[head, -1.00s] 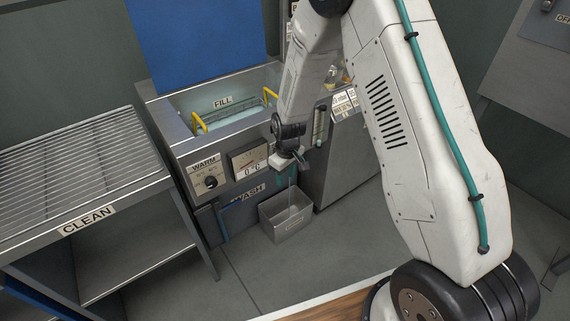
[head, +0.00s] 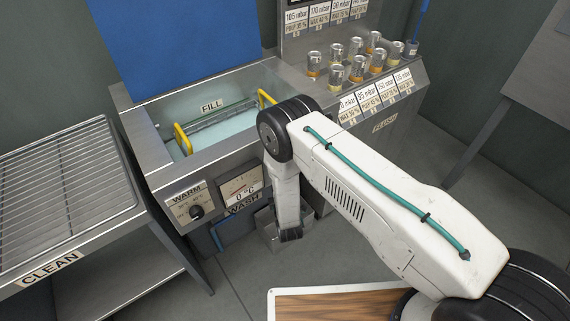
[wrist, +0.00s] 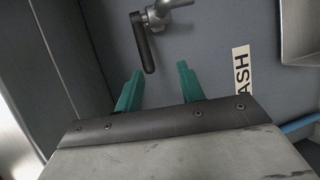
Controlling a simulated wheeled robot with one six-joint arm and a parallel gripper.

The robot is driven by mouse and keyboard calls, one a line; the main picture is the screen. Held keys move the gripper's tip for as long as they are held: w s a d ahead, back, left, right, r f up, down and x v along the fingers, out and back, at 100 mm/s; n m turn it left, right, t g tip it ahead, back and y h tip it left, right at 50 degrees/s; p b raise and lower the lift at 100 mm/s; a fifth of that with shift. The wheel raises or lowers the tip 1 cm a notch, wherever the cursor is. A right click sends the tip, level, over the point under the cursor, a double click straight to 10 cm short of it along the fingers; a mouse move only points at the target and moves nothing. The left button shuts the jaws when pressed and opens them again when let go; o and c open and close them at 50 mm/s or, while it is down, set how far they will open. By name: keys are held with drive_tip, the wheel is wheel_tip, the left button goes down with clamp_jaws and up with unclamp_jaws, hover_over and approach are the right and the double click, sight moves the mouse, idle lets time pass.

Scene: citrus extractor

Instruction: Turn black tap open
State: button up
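The black tap (wrist: 143,45) shows at the top of the wrist view. Its dark lever hangs from a metal pipe fitting (wrist: 170,5) on the grey machine panel. My gripper (wrist: 158,82) has two green fingers spread apart with nothing between them. The fingertips lie just below the lever's free end in the picture; the left one is closer to it. I cannot tell how far they are from the panel. In the head view my arm hides the tap, and the gripper's fingers cannot be made out there.
The WASH label (wrist: 242,72) is right of the fingers. A metal bin (head: 268,228) stands on the floor beside my forearm. The WARM knob (head: 196,212) and FILL basin (head: 160,112) are on the machine. A CLEAN rack (head: 60,190) stands left, several glasses (head: 336,76) right.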

drive_tip(key=shift+n+t, duration=0.4)
drive_tip(key=shift+n, duration=0.1)
drive_tip(key=x, duration=0.2)
drive_tip(key=r+x, duration=0.1)
drive_tip(key=x, duration=0.5)
drive_tip(key=shift+w+d+r, duration=0.1)
drive_tip(key=shift+d+r, duration=0.1)
drive_tip(key=shift+r, duration=0.1)
clamp_jaws()
